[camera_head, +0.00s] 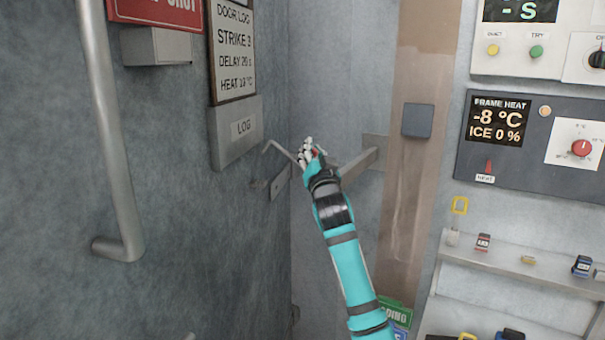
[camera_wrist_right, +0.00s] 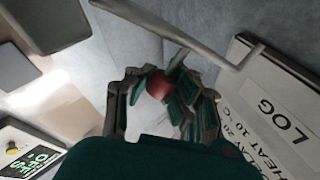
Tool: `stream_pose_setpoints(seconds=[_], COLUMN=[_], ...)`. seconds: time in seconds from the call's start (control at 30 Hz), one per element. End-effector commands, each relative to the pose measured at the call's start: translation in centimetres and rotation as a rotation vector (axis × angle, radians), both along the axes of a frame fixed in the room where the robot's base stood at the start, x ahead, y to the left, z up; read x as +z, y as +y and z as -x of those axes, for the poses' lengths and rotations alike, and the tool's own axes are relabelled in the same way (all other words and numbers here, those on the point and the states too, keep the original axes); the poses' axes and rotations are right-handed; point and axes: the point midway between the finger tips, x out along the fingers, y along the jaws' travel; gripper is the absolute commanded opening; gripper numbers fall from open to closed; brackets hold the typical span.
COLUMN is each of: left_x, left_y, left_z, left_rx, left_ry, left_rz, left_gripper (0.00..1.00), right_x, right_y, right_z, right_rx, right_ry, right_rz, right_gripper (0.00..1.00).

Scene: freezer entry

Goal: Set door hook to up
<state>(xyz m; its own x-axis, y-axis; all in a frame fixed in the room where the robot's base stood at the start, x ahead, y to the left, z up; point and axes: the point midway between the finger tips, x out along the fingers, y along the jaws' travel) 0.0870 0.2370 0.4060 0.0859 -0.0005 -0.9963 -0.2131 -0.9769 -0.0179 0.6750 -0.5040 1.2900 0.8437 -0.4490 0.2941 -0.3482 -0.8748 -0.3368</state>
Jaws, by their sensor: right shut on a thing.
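The door hook is a thin metal rod (camera_head: 280,151) with a bent end, beside the edge of the grey door. It also shows in the wrist view as a long grey rod (camera_wrist_right: 180,34) with a bent tip near the LOG box. My right gripper (camera_head: 310,153) is at the hook, with its fingers closed around a red knob (camera_wrist_right: 158,85). A little of the red shows between the fingers in the head view. The fingers hide where the knob joins the hook. A metal bracket (camera_head: 372,157) stands on the wall to the right. My left gripper is not in view.
A vertical door handle (camera_head: 110,130) stands out at the left. The LOG box (camera_head: 236,132) is up and left of my gripper. A frame heat panel (camera_head: 530,145) and a shelf (camera_head: 520,266) with small items are at the right.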

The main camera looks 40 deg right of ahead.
Motion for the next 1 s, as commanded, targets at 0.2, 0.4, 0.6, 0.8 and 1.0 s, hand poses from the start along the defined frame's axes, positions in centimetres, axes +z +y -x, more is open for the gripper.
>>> stream_pose_setpoints(seconds=[0.2, 0.4, 0.6, 0.8, 1.0], left_x=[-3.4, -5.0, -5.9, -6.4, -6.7], left_y=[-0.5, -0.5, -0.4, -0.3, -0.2], left_z=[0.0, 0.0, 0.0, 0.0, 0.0], left_rx=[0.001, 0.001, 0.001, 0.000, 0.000], left_ry=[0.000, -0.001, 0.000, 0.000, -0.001], left_rz=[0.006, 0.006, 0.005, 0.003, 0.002], left_gripper=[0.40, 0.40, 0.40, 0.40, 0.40], right_x=[-1.3, -1.2, -1.3, -1.4, -1.5], right_y=[-1.1, -2.2, -3.0, -3.6, -3.9], right_z=[1.1, 2.3, 3.2, 3.8, 4.1], right_rx=[-0.002, -0.006, -0.007, -0.008, -0.009], right_ry=[-0.141, -0.274, -0.384, -0.461, -0.502], right_rz=[-0.147, -0.264, -0.360, -0.425, -0.459], right_gripper=[0.00, 0.00, 0.00, 0.00, 0.00])
